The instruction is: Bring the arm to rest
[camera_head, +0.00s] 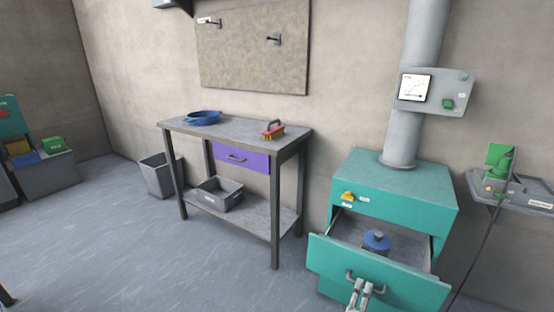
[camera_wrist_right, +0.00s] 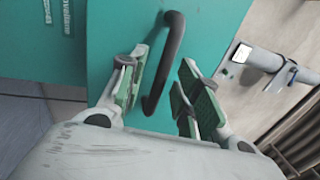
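My right gripper (camera_head: 360,290) is at the lower edge of the head view, in front of the handle (camera_head: 349,275) of a teal drawer (camera_head: 330,257). The drawer is pulled out of the teal cabinet (camera_head: 395,187). In the right wrist view my right gripper (camera_wrist_right: 165,68) has its green-padded fingers spread, with the dark curved handle (camera_wrist_right: 174,40) between them. A gap shows on each side, and I cannot tell how deep the handle sits. My left gripper is not in view.
A blue container (camera_head: 376,241) stands in the open drawer. A grey workbench (camera_head: 240,134) holds a blue pan (camera_head: 203,117) and a red brush (camera_head: 273,131). A bin (camera_head: 160,178) stands left of it. A shelf (camera_head: 515,195) is at right.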

